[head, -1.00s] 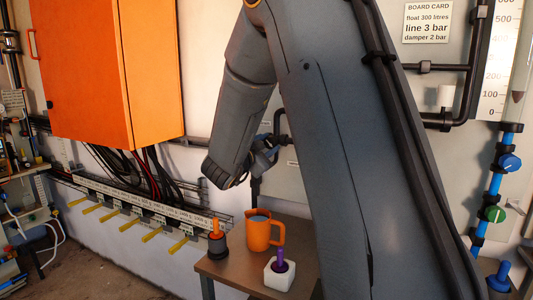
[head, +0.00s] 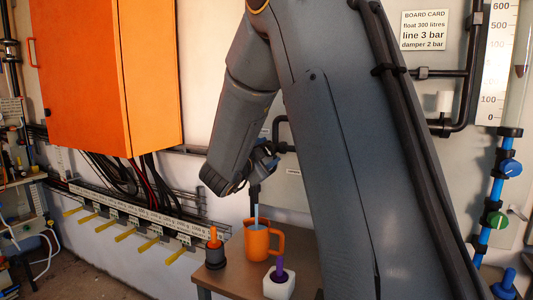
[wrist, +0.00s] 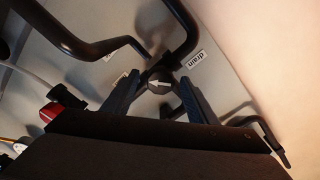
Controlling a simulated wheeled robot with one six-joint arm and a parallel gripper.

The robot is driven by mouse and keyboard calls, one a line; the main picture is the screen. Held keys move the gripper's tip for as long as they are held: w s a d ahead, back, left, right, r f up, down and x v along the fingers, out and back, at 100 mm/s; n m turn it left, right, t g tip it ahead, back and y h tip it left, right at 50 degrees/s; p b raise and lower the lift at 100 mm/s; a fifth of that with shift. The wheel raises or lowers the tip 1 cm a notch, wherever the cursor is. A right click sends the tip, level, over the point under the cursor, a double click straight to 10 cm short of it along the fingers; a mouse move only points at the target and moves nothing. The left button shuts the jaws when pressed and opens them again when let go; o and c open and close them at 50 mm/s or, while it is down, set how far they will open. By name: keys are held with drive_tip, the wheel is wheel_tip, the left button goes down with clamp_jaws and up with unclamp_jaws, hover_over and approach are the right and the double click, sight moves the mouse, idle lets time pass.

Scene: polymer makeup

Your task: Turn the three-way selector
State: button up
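The selector (wrist: 159,87) is a small dark round knob with a white arrow, at a junction of black pipes on the pale board. In the wrist view its arrow points left. My gripper (wrist: 160,80) has its two blue-grey fingers spread, one on each side of the knob. I cannot tell whether the fingers touch it. A white "drain" label (wrist: 195,58) sits just above and right of the knob. In the head view my gripper (head: 263,161) is at the board beneath my forearm, and the selector is hidden there.
Black pipes (wrist: 90,45) run close around the gripper. A red part (wrist: 49,112) is at the left. Below, a small table (head: 232,278) holds an orange mug (head: 257,243), a white block (head: 278,286) and a dark holder (head: 215,256). An orange cabinet (head: 90,75) hangs left.

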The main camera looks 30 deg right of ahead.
drive_tip(key=shift+a, duration=0.1)
drive_tip(key=b+v, duration=0.1)
drive_tip(key=v, duration=0.6)
drive_tip(key=shift+s+a+b, duration=0.25)
drive_tip(key=shift+s+b, duration=0.05)
idle(1.4)
drive_tip(key=n+p, duration=0.2)
drive_tip(key=n, duration=0.1)
drive_tip(key=shift+w+a+r+n, duration=0.1)
drive_tip(key=shift+w+r+n, duration=0.1)
drive_tip(key=shift+w+n, duration=0.15)
drive_tip(key=shift+w+d+f+n+g+h+p, duration=0.1)
drive_tip(key=shift+w+d+n+g+h+p, duration=0.1)
drive_tip(key=shift+w+d+n+p, duration=0.7)
drive_tip(key=shift+w+d+f+n+g+h+p, duration=0.1)
drive_tip(key=shift+w+d+n+g+p, duration=0.15)
drive_tip(key=shift+w+d+n, duration=0.75)
drive_tip(key=shift+w+d+n+g+h+p, duration=0.2)
drive_tip(key=shift+w+d+p, duration=0.35)
drive_tip(key=shift+d, duration=0.9)
